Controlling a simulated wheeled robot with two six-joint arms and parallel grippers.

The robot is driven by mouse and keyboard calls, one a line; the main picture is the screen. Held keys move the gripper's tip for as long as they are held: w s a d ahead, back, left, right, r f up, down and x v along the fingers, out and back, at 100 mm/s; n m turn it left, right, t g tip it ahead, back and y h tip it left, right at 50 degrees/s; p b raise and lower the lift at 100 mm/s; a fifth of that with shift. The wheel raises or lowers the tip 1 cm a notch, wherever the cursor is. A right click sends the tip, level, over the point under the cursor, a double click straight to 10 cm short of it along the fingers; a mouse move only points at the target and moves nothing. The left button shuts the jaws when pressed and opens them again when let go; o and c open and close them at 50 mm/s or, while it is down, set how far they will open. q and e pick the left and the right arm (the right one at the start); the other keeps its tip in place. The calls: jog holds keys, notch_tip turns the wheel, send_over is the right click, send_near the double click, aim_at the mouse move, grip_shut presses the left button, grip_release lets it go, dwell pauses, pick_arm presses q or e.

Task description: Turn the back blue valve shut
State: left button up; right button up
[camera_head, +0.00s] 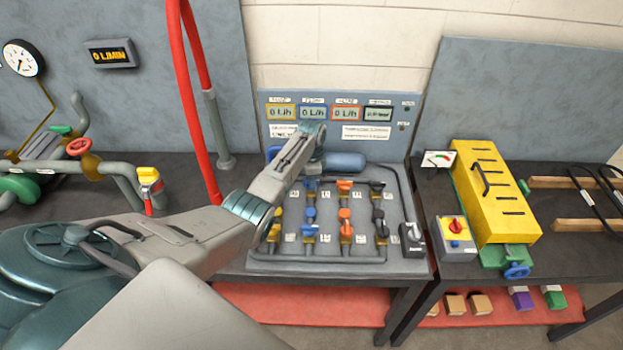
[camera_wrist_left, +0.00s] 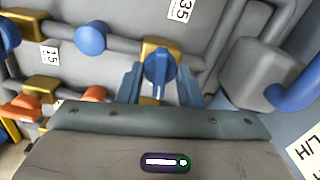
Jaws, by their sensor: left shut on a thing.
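The back blue valve (camera_head: 311,186) is in the blue column of the valve board, just below my wrist in the head view. In the left wrist view its blue handle (camera_wrist_left: 158,68) on a brass body lies between the two fingers, pointing along them. My left gripper (camera_wrist_left: 160,84) is shut on this handle. In the head view the left gripper (camera_head: 313,174) is mostly hidden by its own wrist. More blue parts of the same column (camera_head: 309,229) are nearer the front. My right gripper is not in view.
Yellow, orange (camera_head: 345,214) and black (camera_head: 378,214) valves stand close by. A blue-grey cylinder (camera_head: 345,161) lies behind them, below a display panel (camera_head: 340,99) with several readouts. A red hose (camera_head: 186,100) hangs left of the board.

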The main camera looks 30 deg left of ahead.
pick_arm(q)
jog(key=shift+w+r+m, duration=0.1)
jog(key=shift+r+m, duration=0.05)
jog(key=shift+m, duration=0.75)
jog(key=o, duration=1)
jog(key=shift+c, duration=0.2)
notch_tip(320, 180, up, 11)
jog(key=b, duration=0.3)
jog(key=shift+f, duration=0.2)
